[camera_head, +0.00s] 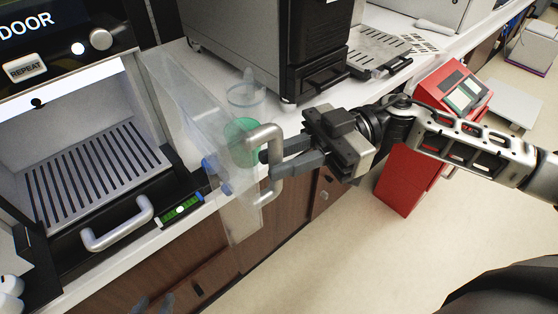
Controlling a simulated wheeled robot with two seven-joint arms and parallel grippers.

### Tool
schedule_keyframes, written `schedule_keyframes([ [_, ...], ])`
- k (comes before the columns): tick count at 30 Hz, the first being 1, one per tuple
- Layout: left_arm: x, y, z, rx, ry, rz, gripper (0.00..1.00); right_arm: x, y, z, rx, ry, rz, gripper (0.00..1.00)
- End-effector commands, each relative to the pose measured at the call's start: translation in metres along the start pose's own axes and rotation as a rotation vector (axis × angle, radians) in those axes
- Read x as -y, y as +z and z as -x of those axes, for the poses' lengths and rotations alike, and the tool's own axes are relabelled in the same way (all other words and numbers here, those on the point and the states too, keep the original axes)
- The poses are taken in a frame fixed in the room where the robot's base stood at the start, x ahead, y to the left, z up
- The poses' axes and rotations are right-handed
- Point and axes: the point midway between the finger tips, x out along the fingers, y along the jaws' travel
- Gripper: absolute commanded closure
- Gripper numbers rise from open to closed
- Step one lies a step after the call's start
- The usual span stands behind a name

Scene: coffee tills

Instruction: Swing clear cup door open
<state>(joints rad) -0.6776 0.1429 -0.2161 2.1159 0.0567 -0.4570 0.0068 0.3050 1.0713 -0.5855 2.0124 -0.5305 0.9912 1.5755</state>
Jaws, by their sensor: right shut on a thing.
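The clear cup door (185,95) is a see-through panel. It stands swung out from the right side of the lit cup bay (85,110), whose front is uncovered. A silver bar handle (265,133) is on the door. My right gripper (270,158) reaches in from the right and is shut on that handle, its fingers around the upright bar. My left gripper (153,304) shows only as two dark fingertips at the bottom edge, apart with a gap between them and nothing seen in it.
A clear cup (246,92) and a green item (240,150) show behind or through the door. A black machine (255,40) stands on the counter behind. A lower silver handle (117,232) juts out below the bay. A red stand (405,180) is at right; the floor is open.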

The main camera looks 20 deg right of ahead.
Motion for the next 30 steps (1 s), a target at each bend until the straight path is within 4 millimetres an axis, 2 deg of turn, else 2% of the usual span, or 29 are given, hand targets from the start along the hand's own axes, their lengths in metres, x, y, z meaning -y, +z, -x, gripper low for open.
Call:
schedule_keyframes([
  [7,0.000,0.001,0.000,0.001,0.000,0.000,0.64,-0.003,0.000,0.003,0.001,0.005,0.002,1.00],
  [17,0.000,0.001,-0.001,0.001,0.000,0.000,0.64,-0.025,0.000,0.028,0.000,0.008,0.003,1.00],
  [18,0.000,0.001,0.000,0.001,0.000,0.000,0.64,-0.024,0.000,0.027,0.000,0.005,0.002,0.71],
  [20,0.000,0.001,0.000,0.001,0.000,0.000,0.64,-0.023,0.000,0.027,0.000,0.004,0.002,0.57],
  [30,0.000,0.000,0.000,-0.001,0.000,-0.001,0.64,-0.022,0.000,0.026,0.000,0.001,0.001,0.57],
])
